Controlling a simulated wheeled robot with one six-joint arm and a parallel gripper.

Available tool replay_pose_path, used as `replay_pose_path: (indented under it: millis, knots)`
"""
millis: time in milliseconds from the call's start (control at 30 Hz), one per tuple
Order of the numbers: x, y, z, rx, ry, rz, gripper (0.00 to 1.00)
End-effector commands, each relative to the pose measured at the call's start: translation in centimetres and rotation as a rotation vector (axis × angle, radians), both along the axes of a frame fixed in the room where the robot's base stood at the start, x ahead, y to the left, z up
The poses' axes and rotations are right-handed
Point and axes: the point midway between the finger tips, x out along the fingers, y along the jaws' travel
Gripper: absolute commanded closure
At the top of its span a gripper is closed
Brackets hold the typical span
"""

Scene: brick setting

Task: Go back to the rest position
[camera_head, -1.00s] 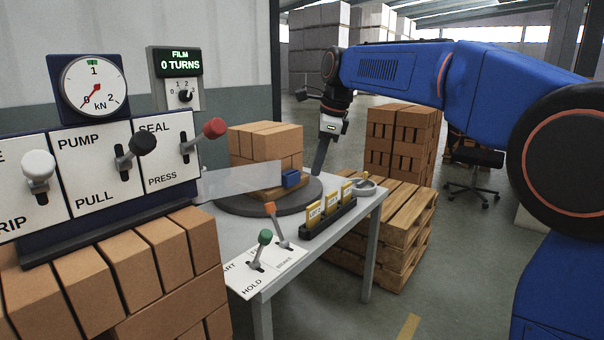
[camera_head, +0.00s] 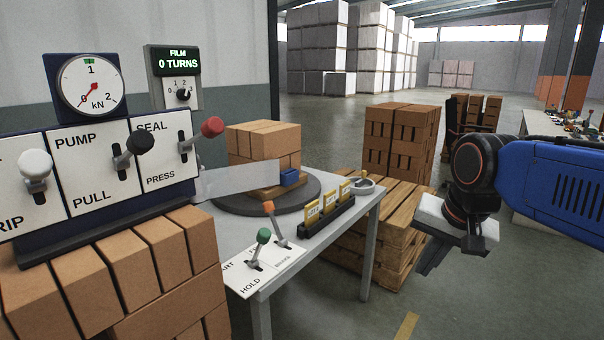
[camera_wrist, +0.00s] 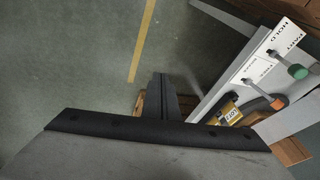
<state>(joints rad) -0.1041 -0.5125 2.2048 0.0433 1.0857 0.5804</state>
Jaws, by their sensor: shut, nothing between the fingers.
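My gripper (camera_head: 432,262) is at the right in the head view, clear of the table and to the right of the pallets. Its dark fingers point down and to the left, and they are shut with nothing between them. In the wrist view the closed fingers (camera_wrist: 164,97) stick out past a dark bar, over the grey floor. The blue arm link (camera_head: 565,180) reaches in from the right edge.
A grey table (camera_head: 372,240) holds a turntable (camera_head: 225,200) with bricks, a yellow card rack (camera_head: 328,220) and green and orange levers. A lever panel (camera_head: 95,175) stands on bricks at left. Wooden pallets (camera_head: 395,240) stand behind the table. Floor at front right is clear.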

Motion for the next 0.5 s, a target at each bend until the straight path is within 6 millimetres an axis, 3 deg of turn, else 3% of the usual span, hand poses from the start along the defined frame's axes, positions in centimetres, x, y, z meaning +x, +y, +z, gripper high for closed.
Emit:
replay_pose_path:
  millis: [100,300,500]
  knots:
    - [-3.6,-1.6,-2.8,-0.067,-0.026,0.114,1.0]
    - [-8.4,-3.4,-7.5,-0.178,-0.058,0.304,1.0]
    - [-11.0,-4.3,-10.4,-0.246,-0.072,0.417,1.0]
